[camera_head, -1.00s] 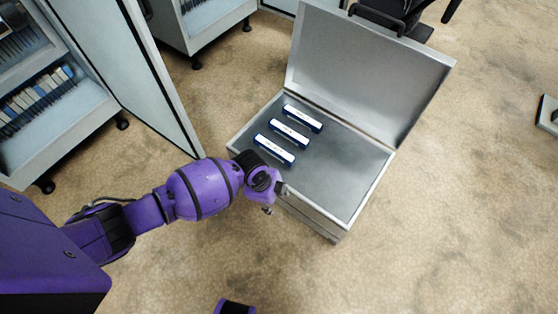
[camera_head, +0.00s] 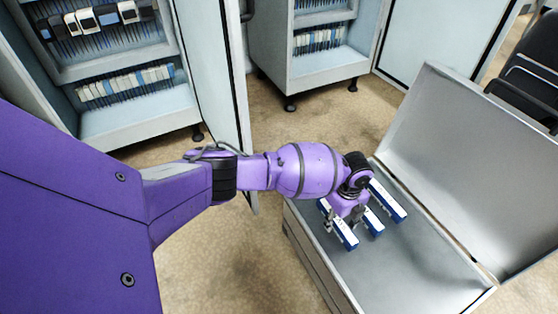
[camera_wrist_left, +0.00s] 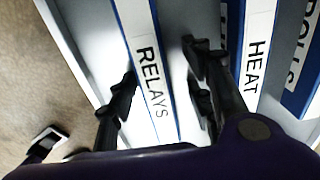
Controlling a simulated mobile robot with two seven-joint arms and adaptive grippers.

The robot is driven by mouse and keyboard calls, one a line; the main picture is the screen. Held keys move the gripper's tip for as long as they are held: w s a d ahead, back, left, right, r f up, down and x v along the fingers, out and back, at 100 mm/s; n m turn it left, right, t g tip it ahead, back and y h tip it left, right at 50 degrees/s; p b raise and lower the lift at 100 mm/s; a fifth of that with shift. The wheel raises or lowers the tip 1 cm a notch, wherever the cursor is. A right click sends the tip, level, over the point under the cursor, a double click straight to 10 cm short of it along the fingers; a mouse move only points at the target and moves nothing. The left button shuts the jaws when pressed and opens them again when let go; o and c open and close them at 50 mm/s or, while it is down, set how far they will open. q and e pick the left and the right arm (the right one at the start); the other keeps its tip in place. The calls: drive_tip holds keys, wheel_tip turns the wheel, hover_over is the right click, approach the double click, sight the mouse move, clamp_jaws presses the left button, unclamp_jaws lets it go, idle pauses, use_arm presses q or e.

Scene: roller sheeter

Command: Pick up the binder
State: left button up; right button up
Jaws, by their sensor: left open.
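Three blue-and-white binders lie in the open metal case (camera_head: 400,282): a near one (camera_head: 346,236), a middle one (camera_head: 374,223) and a far one (camera_head: 388,201). My left gripper (camera_head: 342,222) is open over the near binders and partly hides them. In the left wrist view, its fingers (camera_wrist_left: 160,65) stand on either side of the binder labelled RELAYS (camera_wrist_left: 148,70), with gaps visible. The HEAT binder (camera_wrist_left: 257,55) lies just right of the right finger. A third binder (camera_wrist_left: 300,60) is cut off at the edge. My right gripper is not in view.
The case's raised lid (camera_head: 465,160) stands on the right, with a dark chair (camera_head: 530,75) behind it. A cabinet door (camera_head: 215,70) is close behind my left arm. Carpet shows left of the case.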

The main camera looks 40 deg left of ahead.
sight(332, 236)
use_arm(q)
wheel_tip(332, 236, down, 3)
drive_tip(key=shift+s+a+f+b, duration=0.1)
drive_tip(key=shift+f+b, duration=0.05)
drive_tip(key=shift+b, duration=0.6)
drive_tip(key=shift+f, duration=0.3)
drive_tip(key=shift+r, duration=0.1)
drive_tip(key=c, duration=1)
clamp_jaws()
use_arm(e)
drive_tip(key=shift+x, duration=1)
use_arm(q)
drive_tip(key=shift+r, duration=0.1)
